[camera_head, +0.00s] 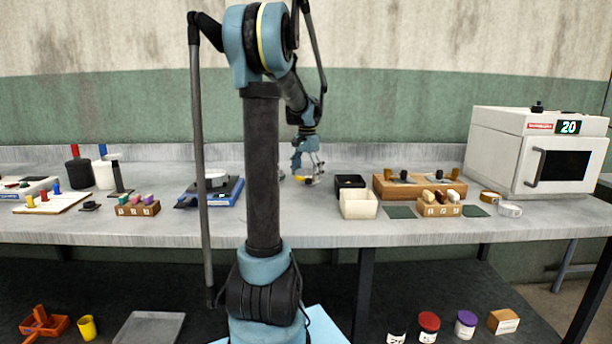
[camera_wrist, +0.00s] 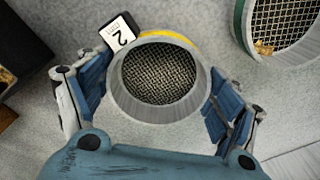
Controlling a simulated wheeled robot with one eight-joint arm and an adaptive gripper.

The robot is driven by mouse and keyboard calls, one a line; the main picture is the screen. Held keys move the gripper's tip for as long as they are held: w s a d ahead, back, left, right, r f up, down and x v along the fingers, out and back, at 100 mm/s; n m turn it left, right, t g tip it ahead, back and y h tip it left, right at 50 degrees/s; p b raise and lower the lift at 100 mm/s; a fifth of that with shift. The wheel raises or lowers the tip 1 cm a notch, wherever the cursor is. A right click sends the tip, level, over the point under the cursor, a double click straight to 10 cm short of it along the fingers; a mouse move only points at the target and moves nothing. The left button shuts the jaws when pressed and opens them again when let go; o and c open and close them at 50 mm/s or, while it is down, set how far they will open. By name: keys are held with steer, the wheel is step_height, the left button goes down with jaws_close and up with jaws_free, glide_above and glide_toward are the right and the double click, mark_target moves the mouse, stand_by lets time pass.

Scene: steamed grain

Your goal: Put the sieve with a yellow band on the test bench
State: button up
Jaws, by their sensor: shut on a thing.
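The sieve with a yellow band (camera_wrist: 160,110) is a short grey metal ring with a wire mesh, and the mesh looks empty. A white tag marked "2" (camera_wrist: 121,34) is at its rim. In the wrist view my gripper (camera_wrist: 158,92) has one finger on each side of the ring and is shut on it. In the head view my gripper (camera_head: 308,168) is low over the long grey bench (camera_head: 270,226), and a bit of the yellow band (camera_head: 303,178) shows under it. I cannot tell whether the sieve touches the bench top.
A sieve with a green band (camera_wrist: 285,28) stands close on the right in the wrist view, with some grain on its mesh. In the head view, a cream box (camera_head: 359,204) and a black box (camera_head: 350,182) stand right of my gripper. A blue scale (camera_head: 226,193) is left.

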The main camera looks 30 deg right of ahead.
steer(key=o, duration=1)
steer(key=shift+o, duration=0.2)
step_height(320, 180, up, 12)
stand_by(0.4)
